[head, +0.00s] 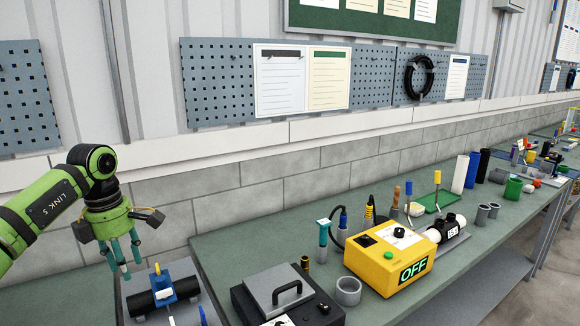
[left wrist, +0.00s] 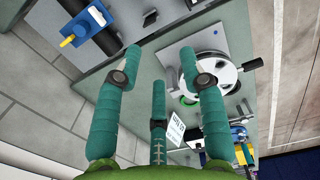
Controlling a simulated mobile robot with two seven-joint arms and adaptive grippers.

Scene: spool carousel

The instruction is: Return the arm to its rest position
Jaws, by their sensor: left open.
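My left arm, green with a black joint, comes in from the left in the head view. Its left gripper (head: 124,262) hangs with its teal fingers pointing down, near a blue clamp (head: 163,287) on a black cylinder (head: 147,299). In the left wrist view the left gripper (left wrist: 160,65) has its three fingers spread apart, with nothing between them. That view also shows the blue clamp (left wrist: 88,22) at upper left and a white spoked wheel (left wrist: 214,72) on a pale plate beyond the fingers. My right gripper is not in view.
On the green bench stand a black box with a grey lid (head: 279,289), a yellow box reading OFF (head: 390,258), a grey cup (head: 348,291) and several upright tools. Pegboards (head: 218,85) and a block wall (head: 230,178) rise behind.

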